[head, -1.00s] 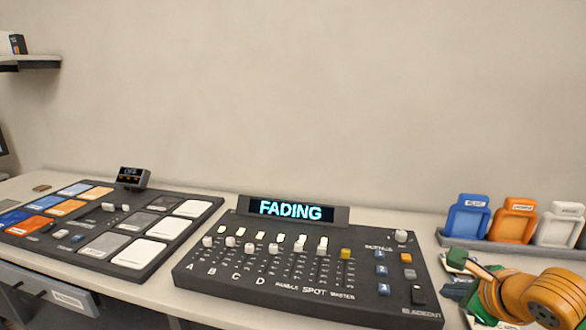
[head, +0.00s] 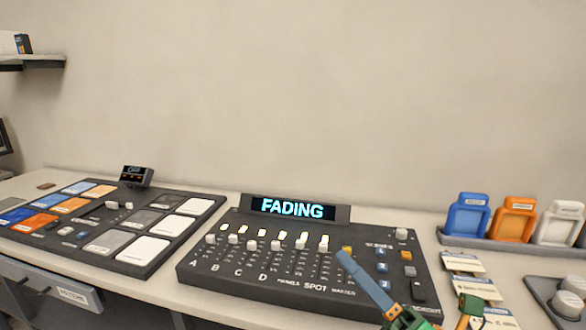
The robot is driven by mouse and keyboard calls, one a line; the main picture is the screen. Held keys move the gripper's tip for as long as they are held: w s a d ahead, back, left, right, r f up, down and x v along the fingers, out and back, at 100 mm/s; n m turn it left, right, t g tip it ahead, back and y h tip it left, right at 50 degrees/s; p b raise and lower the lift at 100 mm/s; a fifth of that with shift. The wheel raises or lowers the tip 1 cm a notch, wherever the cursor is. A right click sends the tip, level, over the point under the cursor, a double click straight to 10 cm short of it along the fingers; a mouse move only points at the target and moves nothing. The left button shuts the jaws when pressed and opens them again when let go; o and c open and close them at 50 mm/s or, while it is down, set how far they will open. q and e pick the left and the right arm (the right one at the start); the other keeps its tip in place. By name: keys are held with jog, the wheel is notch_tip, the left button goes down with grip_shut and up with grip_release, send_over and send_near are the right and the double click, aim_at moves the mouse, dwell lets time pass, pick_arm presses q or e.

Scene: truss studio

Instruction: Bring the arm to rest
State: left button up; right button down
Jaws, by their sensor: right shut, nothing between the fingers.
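My right gripper (head: 346,260) reaches in from the bottom right. Its long blue fingers are together with nothing between them, and green and orange parts show behind them. The fingertips appear over the right part of the black fader console (head: 225,262), by the yellow fader knob; whether they touch it I cannot tell. The console's display (head: 293,207) reads "FADING". Its white fader knobs stand in a row near the top of their slots. My left gripper is not in view.
A pad panel (head: 185,228) with coloured and white tiles lies left of the console, a small display (head: 136,176) behind it. At right are a rack with blue (head: 467,215), orange (head: 514,218) and white holders, labelled cards (head: 462,263), and a dark tray (head: 545,290) with white knobs.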

jog(key=w+d+f+m+t+h, duration=0.25)
jog(key=d+m+t+h, duration=0.35)
jog(key=m+h, duration=0.7)
jog(key=s+d+f+m+g+h, duration=0.2)
jog(key=d+f+m+g+h, duration=0.15)
jog(key=f+m, duration=0.4)
jog(key=s+d+f+m+g+h, duration=0.2)
jog(key=d+f+m+g, duration=0.25)
jog(key=f+m, duration=0.3)
jog(key=s+a+f+m+g+y, duration=0.2)
jog(key=s+a+f+g, duration=0.1)
jog(key=s+f+g, duration=0.45)
jog(key=s+a+f+m+g+y, duration=0.1)
jog(key=s+a+f+m+g, duration=0.2)
jog(key=s+f, duration=0.65)
jog(key=s+f+n+g, duration=0.2)
jog(key=s+f, duration=0.1)
jog(key=f, duration=1.3)
jog(key=s+d+f+g, duration=0.1)
jog(key=s+d+f, duration=0.1)
jog(key=s+f, duration=0.9)
jog(key=shift+s+d, duration=0.2)
jog(key=shift+s, duration=0.5)
